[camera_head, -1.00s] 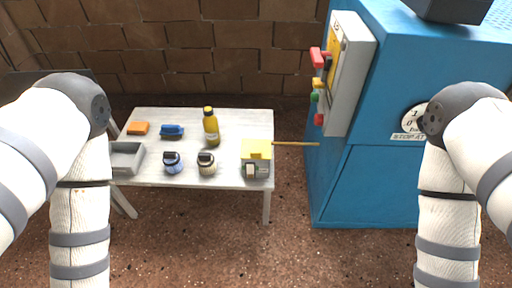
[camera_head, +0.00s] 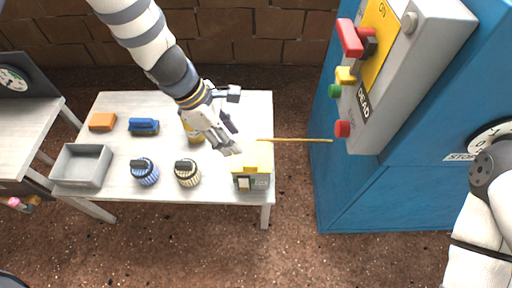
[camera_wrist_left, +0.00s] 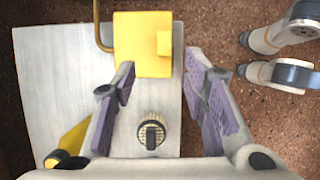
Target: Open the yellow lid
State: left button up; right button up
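The yellow lid (camera_head: 251,166) sits flat on a small grey box (camera_head: 244,184) at the right front corner of the white table. In the left wrist view the lid (camera_wrist_left: 140,35) is a yellow square with a small raised tab on its right edge. My left gripper (camera_head: 231,122) is above the table, behind and left of the lid. Its fingers are spread and empty, and in the wrist view they (camera_wrist_left: 159,72) point toward the lid without visibly touching it. My right gripper is out of view; only part of that arm shows.
A grey tray (camera_head: 82,166) is at left. A thin yellow rod (camera_head: 300,140) extends toward the blue cabinet (camera_head: 375,195).

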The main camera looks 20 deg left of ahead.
aim_at(249, 163)
pick_arm(q)
jog(key=x, duration=0.3)
jog(key=b+x, duration=0.1)
jog(key=x, duration=0.3)
jog(key=b+x, duration=0.1)
jog(key=x, duration=0.3)
jog(key=shift+s+f, duration=0.15)
jog(key=shift+s, duration=0.2)
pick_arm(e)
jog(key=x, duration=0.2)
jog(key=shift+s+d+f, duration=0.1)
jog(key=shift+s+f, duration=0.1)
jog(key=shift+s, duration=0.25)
pick_arm(q)
jog(key=shift+c, duration=0.6)
grip_shut()
